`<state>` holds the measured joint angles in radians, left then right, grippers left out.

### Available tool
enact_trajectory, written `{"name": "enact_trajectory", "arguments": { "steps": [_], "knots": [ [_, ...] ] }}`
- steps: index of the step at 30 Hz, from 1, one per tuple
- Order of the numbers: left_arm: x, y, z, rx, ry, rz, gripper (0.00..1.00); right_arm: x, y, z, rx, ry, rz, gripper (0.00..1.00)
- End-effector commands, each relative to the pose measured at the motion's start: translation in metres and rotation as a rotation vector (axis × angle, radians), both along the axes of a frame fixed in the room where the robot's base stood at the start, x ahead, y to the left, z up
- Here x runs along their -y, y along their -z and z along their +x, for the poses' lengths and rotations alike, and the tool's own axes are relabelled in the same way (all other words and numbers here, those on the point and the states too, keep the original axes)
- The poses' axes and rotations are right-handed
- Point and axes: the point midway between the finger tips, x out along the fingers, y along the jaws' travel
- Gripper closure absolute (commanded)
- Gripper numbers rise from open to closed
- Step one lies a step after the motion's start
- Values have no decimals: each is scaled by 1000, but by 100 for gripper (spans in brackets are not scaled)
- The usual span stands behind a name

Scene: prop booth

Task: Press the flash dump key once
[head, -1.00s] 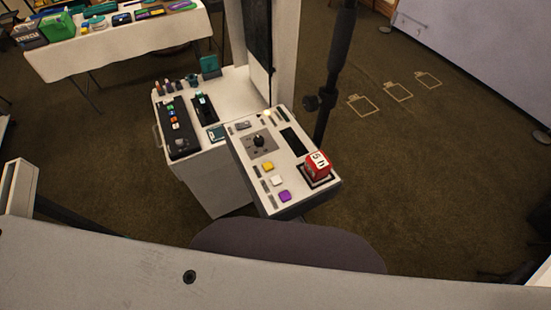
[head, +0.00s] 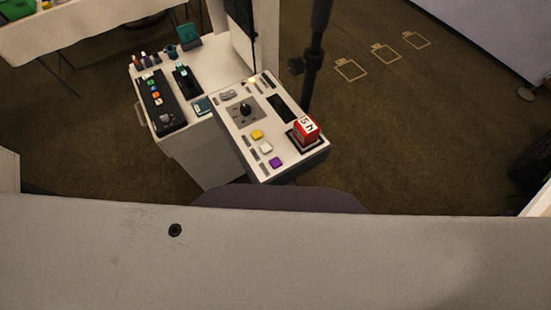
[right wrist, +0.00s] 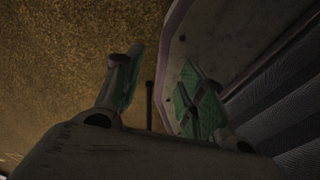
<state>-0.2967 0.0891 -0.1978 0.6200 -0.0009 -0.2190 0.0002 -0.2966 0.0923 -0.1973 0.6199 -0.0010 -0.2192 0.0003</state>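A white control panel (head: 232,128) stands ahead in the head view. It carries a yellow key (head: 257,134), a white key (head: 266,148) and a purple key (head: 275,162) in a slanting row, a black knob (head: 245,109) and a red block with markings (head: 305,129) on a dark base. Which key is the flash dump key cannot be read at this size. My right gripper (right wrist: 160,85) shows in the right wrist view with its two green-padded fingers apart and nothing between them. My left gripper is in no view.
A black pole (head: 312,60) rises behind the panel. A cloth-covered table (head: 90,30) is at the upper left. Open carpet (head: 420,120) lies to the right.

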Motion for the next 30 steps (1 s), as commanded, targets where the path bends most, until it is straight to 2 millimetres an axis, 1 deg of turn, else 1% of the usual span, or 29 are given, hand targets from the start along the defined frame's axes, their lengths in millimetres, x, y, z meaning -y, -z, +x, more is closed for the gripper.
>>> {"name": "enact_trajectory", "arguments": {
  "steps": [9,16,30],
  "knots": [
    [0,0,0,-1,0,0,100,-10,0,0,0,3,11,60],
    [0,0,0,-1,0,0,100,-9,0,0,0,3,10,60],
    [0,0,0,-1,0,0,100,6,0,0,0,-2,-6,60]
  ]
}}
